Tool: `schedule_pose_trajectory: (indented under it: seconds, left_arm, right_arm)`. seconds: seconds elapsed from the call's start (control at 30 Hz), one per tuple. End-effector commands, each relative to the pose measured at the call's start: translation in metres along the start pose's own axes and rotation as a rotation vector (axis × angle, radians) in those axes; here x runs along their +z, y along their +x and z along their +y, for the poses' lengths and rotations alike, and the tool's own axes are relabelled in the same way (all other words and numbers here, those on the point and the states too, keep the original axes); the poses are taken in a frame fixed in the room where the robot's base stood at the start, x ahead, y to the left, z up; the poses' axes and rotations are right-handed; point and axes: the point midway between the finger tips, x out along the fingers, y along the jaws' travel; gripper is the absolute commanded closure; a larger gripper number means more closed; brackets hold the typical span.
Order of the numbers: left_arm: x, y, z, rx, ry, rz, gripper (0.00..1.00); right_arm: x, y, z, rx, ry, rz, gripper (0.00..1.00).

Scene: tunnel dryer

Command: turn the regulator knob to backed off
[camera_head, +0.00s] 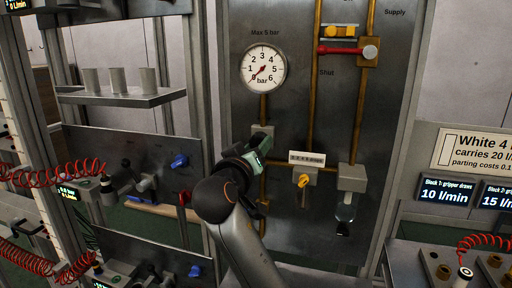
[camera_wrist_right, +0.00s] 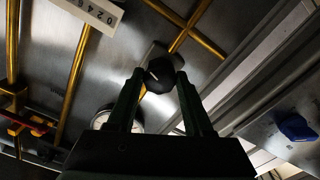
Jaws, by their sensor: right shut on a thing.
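The regulator knob (camera_wrist_right: 160,74) is black with a pale mark and sits between my right gripper's fingertips (camera_wrist_right: 160,82) in the right wrist view. The right gripper is shut on it. In the head view the right gripper (camera_head: 257,152) reaches the regulator body (camera_head: 263,133) on the brown pipe, and my arm hides the knob there. The round white gauge (camera_head: 264,68) above has its red needle at about 0 bar. My left gripper is not in view.
Right of my gripper are a yellow-handled valve (camera_head: 303,181), a number scale (camera_head: 307,158) and a clear bowl (camera_head: 345,212). A red lever (camera_head: 340,50) is higher up. A shelf (camera_head: 120,97) with grey cups and red coiled hoses (camera_head: 50,172) lie left.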

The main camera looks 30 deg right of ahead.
Motion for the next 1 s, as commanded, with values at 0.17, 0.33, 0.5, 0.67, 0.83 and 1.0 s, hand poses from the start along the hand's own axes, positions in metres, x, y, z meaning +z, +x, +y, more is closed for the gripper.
schedule_pose_trajectory:
  seconds: [0.17, 0.33, 0.5, 0.67, 0.83, 1.0]
  left_arm:
    - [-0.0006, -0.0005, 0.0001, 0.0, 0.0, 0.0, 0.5]
    - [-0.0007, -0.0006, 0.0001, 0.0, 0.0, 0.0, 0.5]
    - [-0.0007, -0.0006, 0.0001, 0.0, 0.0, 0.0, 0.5]
    - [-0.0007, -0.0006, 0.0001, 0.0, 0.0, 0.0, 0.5]
    - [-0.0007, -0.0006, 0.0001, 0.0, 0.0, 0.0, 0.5]
    - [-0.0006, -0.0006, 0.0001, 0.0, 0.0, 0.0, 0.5]
  right_arm:
    - [-0.0007, -0.0001, 0.0007, 0.0, -0.166, 0.001, 1.0]
    - [-0.0008, 0.0, 0.0011, 0.001, -0.328, 0.002, 1.0]
    - [-0.0011, 0.0, 0.0014, 0.001, -0.489, 0.003, 1.0]
    - [-0.0014, 0.0, 0.0017, 0.001, -0.641, 0.003, 1.0]
    - [-0.0018, -0.0001, 0.002, 0.002, -0.803, 0.003, 1.0]
    - [-0.0021, -0.0001, 0.0021, 0.002, -0.965, 0.003, 1.0]
